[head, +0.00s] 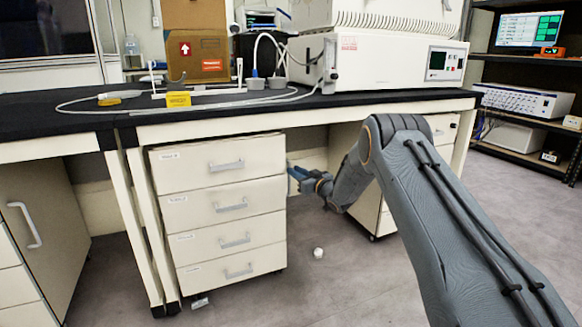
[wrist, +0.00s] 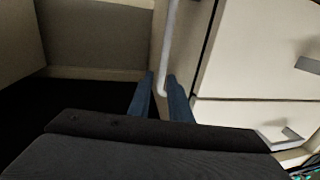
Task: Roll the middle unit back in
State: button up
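The middle unit (head: 218,230) is a cream cabinet with several drawers and grey bar handles, standing on casters under the black bench. My gripper (head: 292,178) is at the right edge of this unit, around the height of its upper drawers, with blue fingers. In the wrist view, the gripper (wrist: 160,76) has its two fingers apart. A pale bar (wrist: 167,45) with a curved end runs down between the fingertips. I cannot tell whether either finger touches it. Cream drawer fronts (wrist: 245,60) with grey handles fill the right of the wrist view.
Another drawer unit (head: 369,205) stands to the right under the bench, partly behind my arm. A cupboard (head: 60,205) is at the left. Bench legs (head: 145,225) stand close to the unit's left side. A small white round object (head: 318,252) lies on the open floor.

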jog(key=shift+p+v, duration=0.35)
jog(key=shift+v, duration=1.05)
